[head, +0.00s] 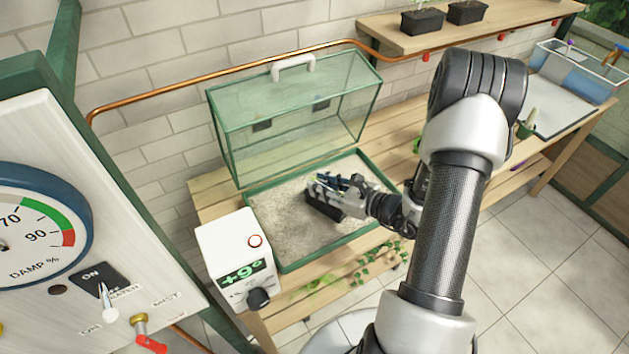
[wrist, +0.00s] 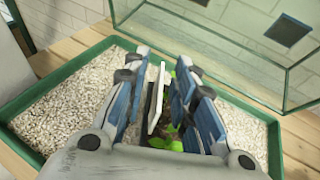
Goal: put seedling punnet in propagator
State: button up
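The seedling punnet (head: 325,205) is a small dark tray, low over or on the pale gravel inside the propagator; I cannot tell whether it touches the gravel. In the wrist view its green seedlings (wrist: 163,143) and an upright white label (wrist: 156,98) show between the fingers. My gripper (wrist: 165,95) has its blue-grey fingers close along both sides of the punnet and appears shut on it. The fingers hide most of the punnet's walls. The propagator's green-rimmed tray (head: 283,268) holds gravel, and its clear, green-framed lid (head: 300,108) stands raised behind it.
A white control box (head: 236,258) with a green display stands at the tray's front left corner. A copper pipe (head: 220,67) runs along the wall. Two dark pots (head: 422,21) stand on the upper shelf. A gauge panel (head: 60,230) fills the left. Gravel left of the punnet is clear.

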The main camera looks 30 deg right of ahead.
jog(key=p+v, duration=0.2)
jog(key=v, duration=0.7)
jog(key=s+a+r+n+g+y, duration=0.25)
jog(key=a+r+n+g, duration=0.3)
jog(key=a+n, duration=0.3)
jog(key=s+a+r+n+g+y, duration=0.1)
jog(key=s+a+r+n+g, duration=0.25)
jog(key=a+r+n, duration=0.5)
jog(key=s+a+n+g+h, duration=0.3)
jog(key=s+a+n+h, duration=0.1)
jog(key=s+n, duration=0.25)
jog(key=s+d+r+n+t+h, duration=0.3)
jog(key=r+n+h, duration=0.2)
jog(key=r+n, duration=0.2)
jog(key=shift+s+d+t+h, duration=0.2)
jog(key=shift+d+t+h, duration=0.05)
jog(key=shift+t+h, duration=0.1)
jog(key=shift+r+n, duration=0.1)
jog(key=shift+n, duration=0.15)
